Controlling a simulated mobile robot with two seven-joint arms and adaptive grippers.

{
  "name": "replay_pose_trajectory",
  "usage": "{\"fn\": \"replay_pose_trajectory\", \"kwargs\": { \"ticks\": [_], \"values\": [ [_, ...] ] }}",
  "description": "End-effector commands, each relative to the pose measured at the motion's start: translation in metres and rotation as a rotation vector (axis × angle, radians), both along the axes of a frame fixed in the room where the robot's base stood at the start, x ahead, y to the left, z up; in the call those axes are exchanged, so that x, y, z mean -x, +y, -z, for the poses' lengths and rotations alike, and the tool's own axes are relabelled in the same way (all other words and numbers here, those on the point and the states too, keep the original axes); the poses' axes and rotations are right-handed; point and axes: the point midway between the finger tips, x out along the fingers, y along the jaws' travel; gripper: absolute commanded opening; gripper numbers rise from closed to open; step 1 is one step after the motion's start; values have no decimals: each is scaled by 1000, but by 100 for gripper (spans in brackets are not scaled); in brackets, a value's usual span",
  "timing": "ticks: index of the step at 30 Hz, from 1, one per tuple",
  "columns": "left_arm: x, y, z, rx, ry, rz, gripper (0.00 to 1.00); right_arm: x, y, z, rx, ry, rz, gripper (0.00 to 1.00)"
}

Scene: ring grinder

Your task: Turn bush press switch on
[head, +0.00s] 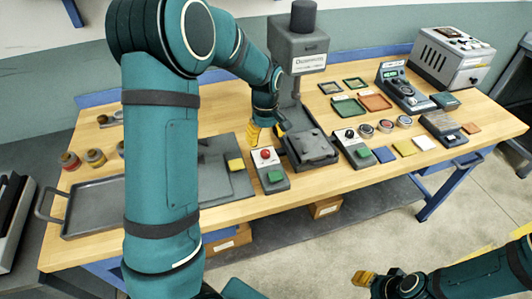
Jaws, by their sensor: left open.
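A grey press (300,60) with a dark top knob and a label on its head stands upright on the wooden table; I take it as the bush press. A grey switch box (272,181) with a red button (266,155) and a green button (275,176) sits at its front left. Another grey box (351,148) with a black knob and a green button is at its right. My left gripper (254,134) is open, its yellow fingers pointing down just behind the red button, with no contact visible. My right gripper (363,279) is low in front of the table; its finger opening is unclear.
A dark tray (95,208) and several small rolls lie at the left. Small trays (348,107), coloured pads and a control device (403,90) occupy the right. A large grey machine (450,58) stands at the back right. My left arm hides part of the table.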

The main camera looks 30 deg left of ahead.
Motion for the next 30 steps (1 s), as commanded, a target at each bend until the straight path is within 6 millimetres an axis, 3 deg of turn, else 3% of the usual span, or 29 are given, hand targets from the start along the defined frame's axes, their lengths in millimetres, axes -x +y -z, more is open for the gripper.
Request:
{"fn": "replay_pose_trajectory", "kwargs": {
  "ticks": [3,10,16,25,30],
  "values": [
    [1,0,26,0,4,-1,61,1,0,5,0,3,-2,47],
    [0,0,59,1,3,0,61,3,1,9,-2,7,-6,47],
    [0,0,70,1,1,1,61,4,1,11,-2,8,-6,47],
    [0,0,71,0,0,1,60,4,1,11,-2,8,-6,47],
    [0,0,71,1,-1,1,0,4,1,11,-2,8,-6,47]
  ]
}}
